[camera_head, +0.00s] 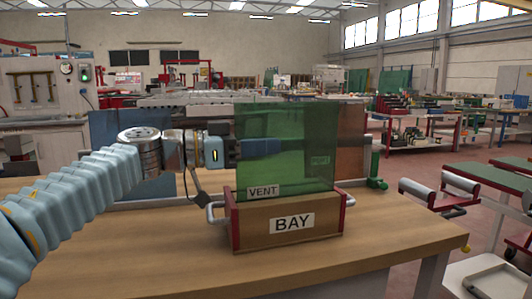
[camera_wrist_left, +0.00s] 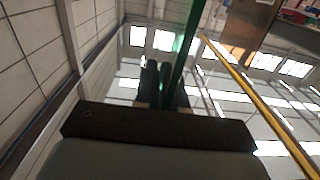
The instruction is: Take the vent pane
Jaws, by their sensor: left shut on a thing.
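The vent pane (camera_head: 287,125) is a see-through green sheet with a VENT label near its lower left. It stands upright at the wooden box labelled BAY (camera_head: 330,222), its lower edge at the box's top. My left gripper (camera_head: 262,148) reaches in from the left at mid-height of the pane, and its fingers show tinted through the green. It is shut on the pane. In the left wrist view the pane (camera_wrist_left: 188,48) appears edge-on as a green strip at the dark fingers. Whether the pane's bottom still sits in the box is hard to tell. My right gripper is not in view.
A blue pane (camera_head: 112,135) and a brown pane (camera_head: 351,145) stand behind, left and right of the green one. The box has red ends and metal side handles. The wooden table (camera_head: 400,230) is clear at front and right. A roller stand (camera_head: 440,195) is beyond its right edge.

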